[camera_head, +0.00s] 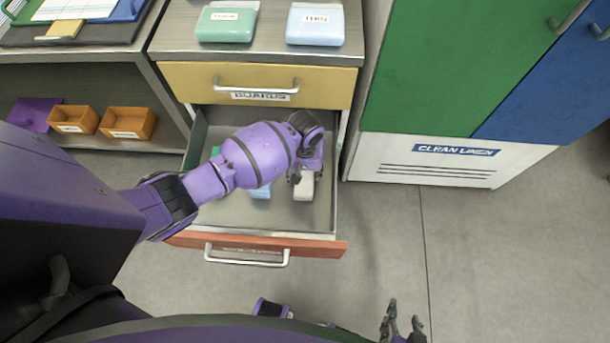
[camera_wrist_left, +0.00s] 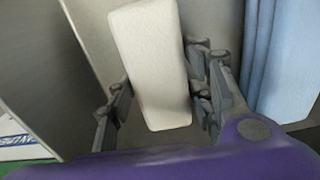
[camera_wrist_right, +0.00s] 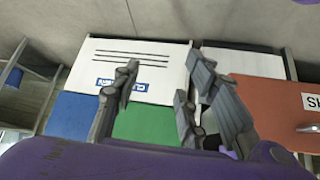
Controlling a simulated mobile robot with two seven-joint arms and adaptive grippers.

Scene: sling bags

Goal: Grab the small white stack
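The small white stack (camera_head: 304,187) lies in the open drawer, near its right side. It also shows in the left wrist view (camera_wrist_left: 152,65) as a long white block with rounded edges. My left gripper (camera_head: 307,168) reaches down at the stack. In the left wrist view its fingers (camera_wrist_left: 160,90) are spread, one on each side of the stack and close to its sides; I cannot tell whether they touch it. My right gripper (camera_head: 402,325) is open and empty over the floor at the bottom of the head view; its spread fingers also show in the right wrist view (camera_wrist_right: 158,80).
The drawer (camera_head: 230,232) also holds a blue stack (camera_head: 261,191) left of the white one and a green item, partly hidden by my arm. A closed yellow drawer (camera_head: 190,82) is above it. A cabinet (camera_head: 425,160) stands right. The floor in front is clear.

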